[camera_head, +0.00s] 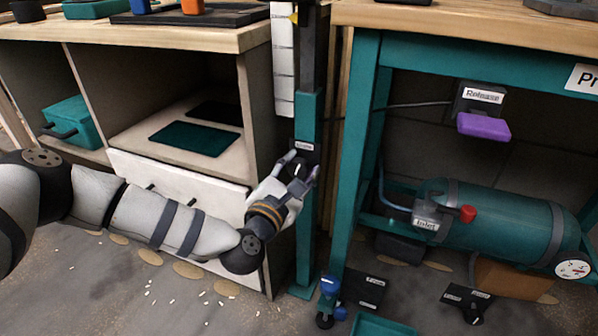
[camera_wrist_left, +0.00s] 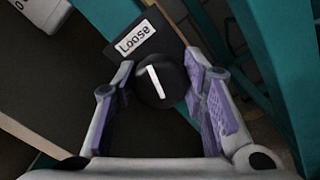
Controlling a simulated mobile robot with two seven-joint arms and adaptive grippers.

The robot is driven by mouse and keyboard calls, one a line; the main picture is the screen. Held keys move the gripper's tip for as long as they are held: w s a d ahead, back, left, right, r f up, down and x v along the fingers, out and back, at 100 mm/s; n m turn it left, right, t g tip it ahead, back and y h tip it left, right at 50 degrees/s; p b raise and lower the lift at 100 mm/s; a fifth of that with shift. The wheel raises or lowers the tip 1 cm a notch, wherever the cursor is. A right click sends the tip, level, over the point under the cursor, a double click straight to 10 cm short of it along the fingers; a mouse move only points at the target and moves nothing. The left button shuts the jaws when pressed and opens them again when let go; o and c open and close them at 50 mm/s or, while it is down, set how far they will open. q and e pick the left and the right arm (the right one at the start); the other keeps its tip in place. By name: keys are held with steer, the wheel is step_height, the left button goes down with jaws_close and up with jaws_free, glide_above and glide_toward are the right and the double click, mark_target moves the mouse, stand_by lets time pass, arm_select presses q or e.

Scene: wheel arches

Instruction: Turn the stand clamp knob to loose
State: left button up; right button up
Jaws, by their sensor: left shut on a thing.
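The stand clamp knob (camera_wrist_left: 153,86) is round and black with a white line on its face. In the left wrist view the line tilts slightly, its upper end leaning left towards the white "Loose" label (camera_wrist_left: 135,39). My left gripper (camera_head: 301,166) is at the teal stand post (camera_head: 307,116), just below a small labelled dark plate (camera_head: 303,146). Its fingers lie on either side of the knob and are shut on it. My right gripper is in neither view.
A wooden cabinet with a white drawer (camera_head: 176,182) stands left of the post. A teal workbench (camera_head: 356,150) stands close on the right, with a purple release pedal (camera_head: 484,127) and a teal tank (camera_head: 500,225). A small blue-and-black object (camera_head: 328,300) is on the floor below.

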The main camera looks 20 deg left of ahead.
arm_select(q)
steer(key=shift+d+n, duration=0.1)
steer(key=shift+n, duration=0.4)
steer(key=o, duration=1.2)
steer(key=shift+c, duration=0.2)
steer(key=s, duration=1.2)
steer(key=shift+a, duration=0.25)
